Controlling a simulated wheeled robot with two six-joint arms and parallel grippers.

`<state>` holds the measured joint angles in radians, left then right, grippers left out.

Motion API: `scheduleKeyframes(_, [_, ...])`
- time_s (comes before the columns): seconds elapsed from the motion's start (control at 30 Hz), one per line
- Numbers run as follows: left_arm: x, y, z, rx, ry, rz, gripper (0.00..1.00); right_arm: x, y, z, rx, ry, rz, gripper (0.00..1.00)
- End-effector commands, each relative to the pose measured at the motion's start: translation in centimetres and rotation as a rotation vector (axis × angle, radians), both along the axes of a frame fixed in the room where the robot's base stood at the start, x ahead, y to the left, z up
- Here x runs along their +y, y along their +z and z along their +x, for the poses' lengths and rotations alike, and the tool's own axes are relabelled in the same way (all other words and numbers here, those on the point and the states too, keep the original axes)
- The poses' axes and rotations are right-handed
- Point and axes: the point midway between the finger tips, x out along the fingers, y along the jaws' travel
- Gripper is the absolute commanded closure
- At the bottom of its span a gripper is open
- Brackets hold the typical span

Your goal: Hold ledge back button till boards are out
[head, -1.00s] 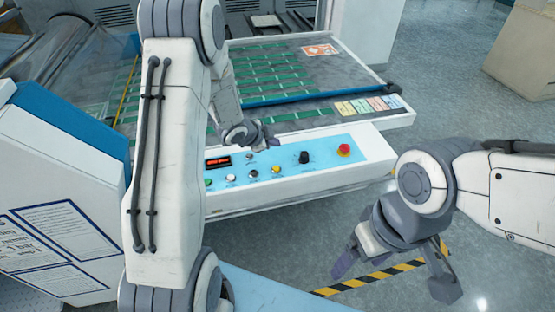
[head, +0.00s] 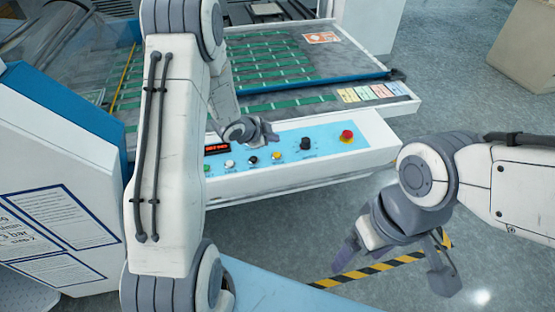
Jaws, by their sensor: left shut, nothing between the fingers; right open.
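The light-blue control panel (head: 325,139) sits on the front edge of the machine's table. It carries a row of buttons: a white button (head: 229,163), a dark button (head: 253,160) and a yellow button (head: 277,155). Their labels are too small to read, so I cannot tell which is ledge back. My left gripper (head: 272,138) is shut and empty, over the panel's upper edge above these buttons. I see no contact with a button. My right gripper (head: 392,272) is open and empty, low over the floor. No loose boards are clearly visible.
A black knob (head: 306,144) and a red stop button (head: 347,136) are at the panel's right. A red display (head: 217,149) is at its left. The table (head: 290,73) has green strips and a blue bar (head: 316,84). Yellow-black tape (head: 365,271) marks open floor.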

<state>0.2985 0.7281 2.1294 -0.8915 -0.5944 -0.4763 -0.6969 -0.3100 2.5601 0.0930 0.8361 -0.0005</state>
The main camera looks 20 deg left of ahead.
Motion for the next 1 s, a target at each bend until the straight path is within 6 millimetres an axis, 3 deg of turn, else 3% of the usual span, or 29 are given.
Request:
scheduleKeyframes(0.03, [0.0, -1.5, 0.0, 0.000, 0.000, 0.000, 1.00, 0.0, -1.4, 0.0, 0.000, 0.000, 0.000, 0.19])
scheduleKeyframes(0.1, [0.0, -2.5, 0.0, 0.000, 0.000, 0.000, 1.00, 0.0, -2.3, 0.0, 0.000, 0.000, 0.000, 0.19])
scheduleKeyframes(0.3, [0.0, -3.9, 0.0, -0.001, 0.001, 0.000, 1.00, 0.0, -3.5, 0.0, 0.000, 0.000, 0.000, 0.19])
scheduleKeyframes(1.0, [0.0, -3.9, 0.0, 0.000, 0.000, 0.000, 1.00, 0.0, -3.5, 0.0, 0.000, 0.000, 0.000, 0.19])
